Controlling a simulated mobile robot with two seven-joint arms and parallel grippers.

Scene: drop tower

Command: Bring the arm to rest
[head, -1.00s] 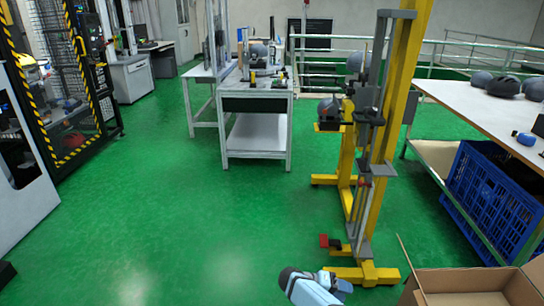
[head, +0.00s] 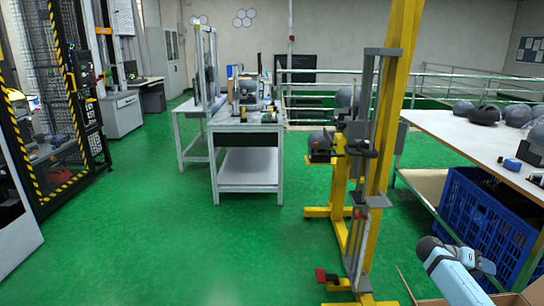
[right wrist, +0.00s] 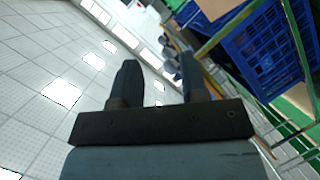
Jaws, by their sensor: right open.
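My right arm (head: 455,268), pale blue with a dark rounded end, is at the lower right of the head view, in front of the blue crate. In the right wrist view my right gripper (right wrist: 157,75) shows two dark fingers standing apart with nothing between them. The ceiling with its bright panels lies behind the fingers. My left arm and left gripper are not in view.
The yellow drop tower (head: 381,170) stands left of my right arm. A blue crate (head: 490,215) sits under the white table (head: 440,128) at right. An open cardboard box (head: 430,301) is at the lower right. The green floor (head: 160,250) at left is clear.

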